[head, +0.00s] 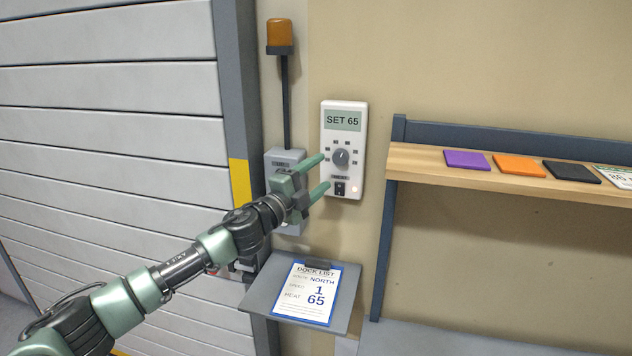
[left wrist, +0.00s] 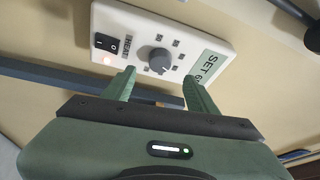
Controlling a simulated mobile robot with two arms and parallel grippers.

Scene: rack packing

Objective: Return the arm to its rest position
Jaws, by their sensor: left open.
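My left gripper (head: 321,177) is open and empty, with its two green fingers pointing at the white heater control box (head: 346,187) on the wall. In the left wrist view the open fingers (left wrist: 163,90) flank the area below the grey dial (left wrist: 160,61); I cannot tell whether they touch the box. The box display reads "SET 65". A black rocker switch (head: 340,189) sits below the dial, with a small lit lamp beside it, which glows in the left wrist view too. My right gripper is out of view.
A grey box with an orange beacon (head: 279,32) stands left of the control box. A clipboard (head: 307,293) below reads NORTH, 1, 65. A wooden shelf (head: 430,164) at right holds purple, orange and black flat pieces. A shutter door (head: 110,110) fills the left.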

